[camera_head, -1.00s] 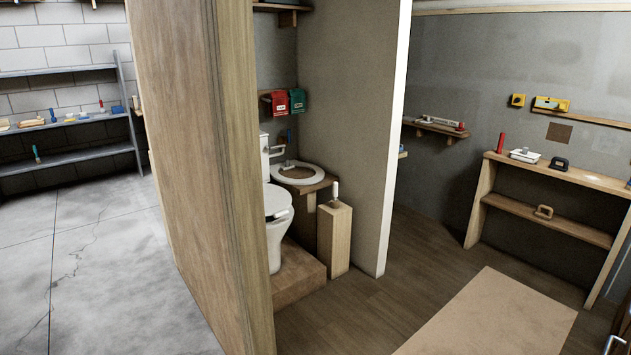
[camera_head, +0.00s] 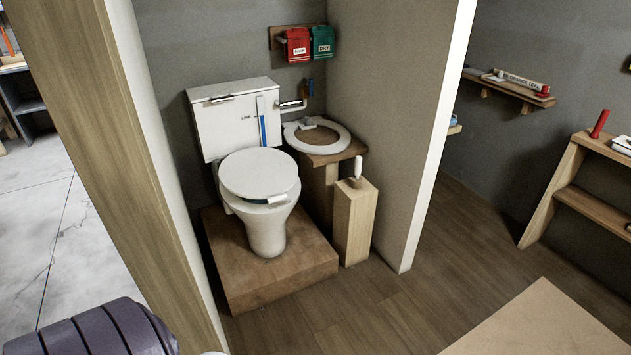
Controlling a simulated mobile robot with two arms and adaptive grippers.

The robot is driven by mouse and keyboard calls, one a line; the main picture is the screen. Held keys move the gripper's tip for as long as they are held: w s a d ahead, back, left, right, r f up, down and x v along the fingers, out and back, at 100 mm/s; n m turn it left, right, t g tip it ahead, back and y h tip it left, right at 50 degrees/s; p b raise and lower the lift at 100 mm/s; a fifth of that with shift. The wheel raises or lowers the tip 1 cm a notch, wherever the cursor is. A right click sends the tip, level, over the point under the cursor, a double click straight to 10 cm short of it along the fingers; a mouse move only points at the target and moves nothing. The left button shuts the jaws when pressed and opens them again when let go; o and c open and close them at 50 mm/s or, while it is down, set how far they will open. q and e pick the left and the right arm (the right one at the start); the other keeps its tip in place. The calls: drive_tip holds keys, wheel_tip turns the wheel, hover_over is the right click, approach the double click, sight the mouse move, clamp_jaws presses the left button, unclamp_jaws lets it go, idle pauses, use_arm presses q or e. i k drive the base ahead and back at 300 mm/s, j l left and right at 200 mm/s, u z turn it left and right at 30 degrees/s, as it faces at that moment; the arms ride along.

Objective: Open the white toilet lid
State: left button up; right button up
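The white toilet (camera_head: 268,230) stands on a brown wooden platform in the stall. Its white lid (camera_head: 258,172) is down, covering the bowl. A small light-coloured piece with a dark edge (camera_head: 277,199) sits at the lid's front rim. The tank (camera_head: 235,122) rises behind the lid, with a blue-and-white strip on its front. A dark ribbed part of my own body shows at the bottom left. Neither of my grippers is in view.
The platform (camera_head: 270,278) raises the toilet. A wooden partition (camera_head: 105,140) borders the stall's left, a grey wall (camera_head: 385,120) its right. A round white seat on a wooden stand (camera_head: 316,137) and a wooden post (camera_head: 355,222) stand right of the toilet. Floor in front is clear.

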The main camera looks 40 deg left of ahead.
sight(255, 172)
drive_tip(key=i+u, duration=0.25)
drive_tip(key=i, duration=0.2)
drive_tip(key=i+l+u, duration=0.25)
drive_tip(key=i, duration=0.2)
drive_tip(key=j, duration=0.1)
